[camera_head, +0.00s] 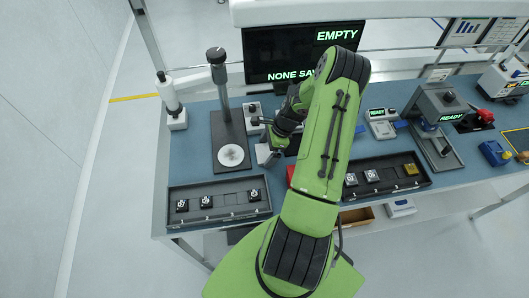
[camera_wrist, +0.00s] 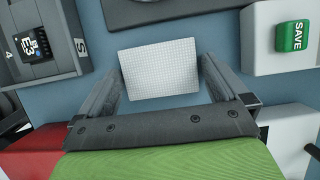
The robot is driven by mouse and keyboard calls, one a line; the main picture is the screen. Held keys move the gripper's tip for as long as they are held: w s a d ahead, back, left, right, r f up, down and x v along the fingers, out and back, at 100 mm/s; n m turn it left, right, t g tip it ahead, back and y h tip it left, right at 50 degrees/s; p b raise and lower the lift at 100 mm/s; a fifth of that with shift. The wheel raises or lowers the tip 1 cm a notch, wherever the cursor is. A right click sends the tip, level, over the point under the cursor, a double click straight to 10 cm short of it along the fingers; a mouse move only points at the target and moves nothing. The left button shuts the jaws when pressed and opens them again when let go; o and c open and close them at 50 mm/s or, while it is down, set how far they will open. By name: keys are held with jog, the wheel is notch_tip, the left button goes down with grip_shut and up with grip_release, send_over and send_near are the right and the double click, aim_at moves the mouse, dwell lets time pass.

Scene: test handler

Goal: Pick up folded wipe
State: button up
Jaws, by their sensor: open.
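The folded wipe (camera_wrist: 160,70) is a flat white rectangle with a fine grid pattern, slightly rotated, lying on the blue bench in the wrist view. My gripper (camera_wrist: 160,82) is open, with one grey finger at the wipe's left side and the other at its right. The wipe lies between the fingers in the picture; I cannot tell the height gap. In the head view a pale patch that looks like the wipe (camera_head: 263,153) shows just left of my gripper (camera_head: 277,140), partly hidden by it.
A box with a green SAVE button (camera_wrist: 291,36) stands right of the wipe, and a tray block marked E3 (camera_wrist: 39,46) is at left. A dark stand base (camera_head: 216,155) with a round white plate is nearby. Trays (camera_head: 224,213) line the front edge.

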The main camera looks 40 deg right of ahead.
aim_at(268, 152)
jog(key=c, duration=0.8)
notch_tip(268, 152, up, 10)
jog(key=shift+r, duration=0.1)
